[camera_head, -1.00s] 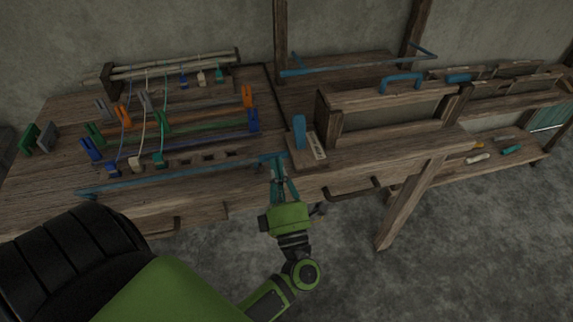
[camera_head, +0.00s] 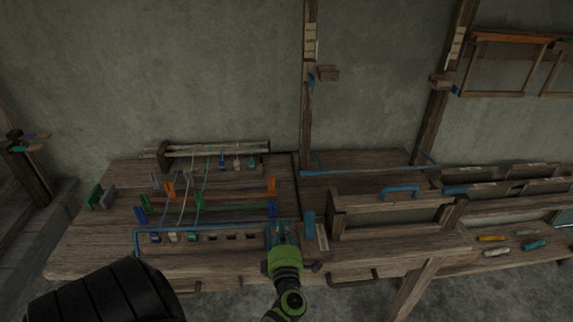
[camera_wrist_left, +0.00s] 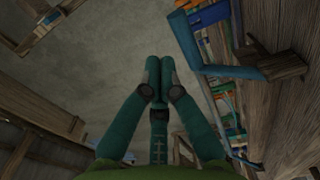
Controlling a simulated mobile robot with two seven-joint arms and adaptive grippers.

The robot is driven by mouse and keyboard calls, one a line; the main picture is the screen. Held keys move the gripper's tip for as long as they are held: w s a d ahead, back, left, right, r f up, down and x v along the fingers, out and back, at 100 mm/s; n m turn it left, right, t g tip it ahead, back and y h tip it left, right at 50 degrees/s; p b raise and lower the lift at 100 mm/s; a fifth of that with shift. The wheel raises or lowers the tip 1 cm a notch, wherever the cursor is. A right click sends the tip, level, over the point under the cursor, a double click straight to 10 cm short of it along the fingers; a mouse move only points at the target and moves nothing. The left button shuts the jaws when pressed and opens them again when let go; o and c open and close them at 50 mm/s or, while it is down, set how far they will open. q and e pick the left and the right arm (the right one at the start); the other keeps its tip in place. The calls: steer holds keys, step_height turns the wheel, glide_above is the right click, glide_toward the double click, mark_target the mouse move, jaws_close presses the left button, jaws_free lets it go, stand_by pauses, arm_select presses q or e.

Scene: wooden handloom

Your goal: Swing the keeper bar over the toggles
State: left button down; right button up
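The blue keeper bar (camera_head: 180,230) spans the front of the loom bench. In the head view it crosses behind or along the tops of the blue, white and teal toggles (camera_head: 173,237), with its left arm running toward the front edge. I cannot tell whether it touches them. Empty slots (camera_head: 232,236) lie to their right. My left gripper (camera_head: 281,228) is at the bar's right end. In the left wrist view its fingertips (camera_wrist_left: 159,63) are together with nothing visible between them, and blue bar parts (camera_wrist_left: 183,40) show to their right. My right gripper is out of view.
A wooden box frame with a blue handle (camera_head: 400,191) stands right of my left gripper, with an upright blue peg (camera_head: 309,222) between. Coloured clips and cords fill the bench behind the toggles. Wooden posts (camera_head: 309,120) rise at the back.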

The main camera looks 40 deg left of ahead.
arm_select(q)
steer(key=shift+x, duration=1.1)
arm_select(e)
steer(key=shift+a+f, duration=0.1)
arm_select(q)
steer(key=shift+w+f, duration=0.1)
steer(key=shift+f, duration=0.05)
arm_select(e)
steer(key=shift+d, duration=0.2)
